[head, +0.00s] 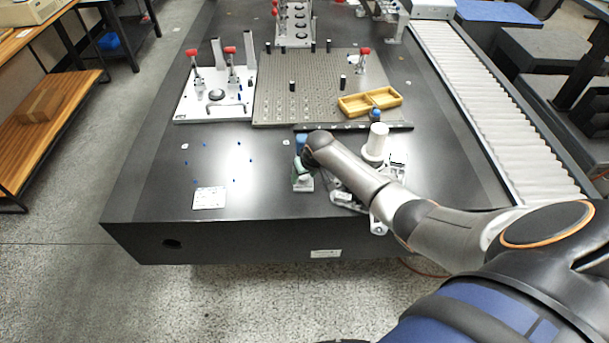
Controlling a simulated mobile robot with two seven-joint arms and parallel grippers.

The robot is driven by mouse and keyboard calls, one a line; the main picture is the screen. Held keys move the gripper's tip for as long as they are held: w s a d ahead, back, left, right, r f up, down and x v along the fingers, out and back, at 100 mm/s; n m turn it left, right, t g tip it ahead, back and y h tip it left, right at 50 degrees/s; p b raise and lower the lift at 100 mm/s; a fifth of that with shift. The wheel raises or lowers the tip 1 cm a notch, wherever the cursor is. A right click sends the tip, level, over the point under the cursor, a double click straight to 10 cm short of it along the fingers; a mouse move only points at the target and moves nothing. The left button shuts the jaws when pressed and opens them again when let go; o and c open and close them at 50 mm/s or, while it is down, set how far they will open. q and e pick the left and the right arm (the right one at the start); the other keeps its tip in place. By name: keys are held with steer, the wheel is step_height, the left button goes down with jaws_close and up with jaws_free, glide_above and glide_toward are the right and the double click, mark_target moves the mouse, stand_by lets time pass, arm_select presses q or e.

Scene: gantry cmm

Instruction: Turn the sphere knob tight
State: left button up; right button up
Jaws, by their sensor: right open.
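A small upright item with a blue upper part (301,141) stands near the front middle of the black table, on a light base (303,185). It may bear the sphere knob, but I cannot make out a knob on it. My right arm reaches in from the right, and its end covers part of this item. My right gripper (303,164) is open beside it. Its fingers are mostly hidden by my wrist, so I cannot tell whether they touch anything. My left gripper is not in view.
A white cylinder (376,141) stands right of my gripper, with a yellow tray (370,102) behind it. A grey hole plate (310,78) and a white fixture plate with red-handled clamps (188,108) lie farther back. A white card (209,198) lies front left. A roller conveyor (490,100) runs along the right.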

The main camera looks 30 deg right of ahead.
jaws_close()
stand_by(0.3)
